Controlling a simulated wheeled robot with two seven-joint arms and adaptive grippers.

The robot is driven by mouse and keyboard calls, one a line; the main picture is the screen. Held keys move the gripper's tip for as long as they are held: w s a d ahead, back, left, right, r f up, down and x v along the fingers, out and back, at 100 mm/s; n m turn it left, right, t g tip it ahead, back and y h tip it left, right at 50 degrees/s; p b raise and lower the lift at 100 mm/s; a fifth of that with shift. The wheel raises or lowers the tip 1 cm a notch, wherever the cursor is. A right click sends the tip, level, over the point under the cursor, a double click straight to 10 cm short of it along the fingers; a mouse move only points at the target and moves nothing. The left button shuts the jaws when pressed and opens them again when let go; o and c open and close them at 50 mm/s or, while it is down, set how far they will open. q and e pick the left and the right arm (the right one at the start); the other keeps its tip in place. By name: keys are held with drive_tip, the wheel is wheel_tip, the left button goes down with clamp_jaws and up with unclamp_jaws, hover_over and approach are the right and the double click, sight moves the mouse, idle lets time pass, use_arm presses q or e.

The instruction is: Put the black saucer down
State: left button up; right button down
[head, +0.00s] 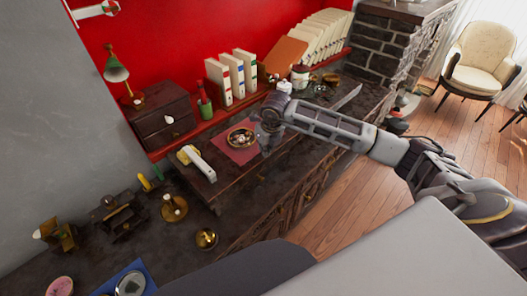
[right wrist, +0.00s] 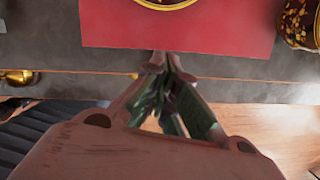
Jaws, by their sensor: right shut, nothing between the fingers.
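The black saucer (head: 240,138) is a small round dark dish with a gold rim and a light pattern in its middle. It lies on a red mat (head: 232,156) on the dark cabinet top. In the right wrist view, only the near gold edge of the saucer (right wrist: 165,5) shows, at the top of the picture, on the red mat (right wrist: 110,28). My right gripper (head: 265,150) is just right of the saucer, apart from it. Its fingertips (right wrist: 160,62) meet at the mat's near edge, shut and empty. My left gripper is not in view.
A dark gold-patterned vessel (right wrist: 300,22) stands at the right of the mat. White binders (head: 231,78) and a drawer box (head: 160,115) stand behind. A white-and-yellow object (head: 197,162) lies left of the mat. A brass bowl (head: 206,238) is nearer the front.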

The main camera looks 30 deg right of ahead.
drive_tip(key=shift+w+d+r, duration=0.1)
drive_tip(key=shift+r, duration=0.3)
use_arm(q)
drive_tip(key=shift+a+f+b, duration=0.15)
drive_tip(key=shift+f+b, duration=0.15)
use_arm(e)
drive_tip(key=v, duration=0.8)
drive_tip(key=shift+f, duration=0.1)
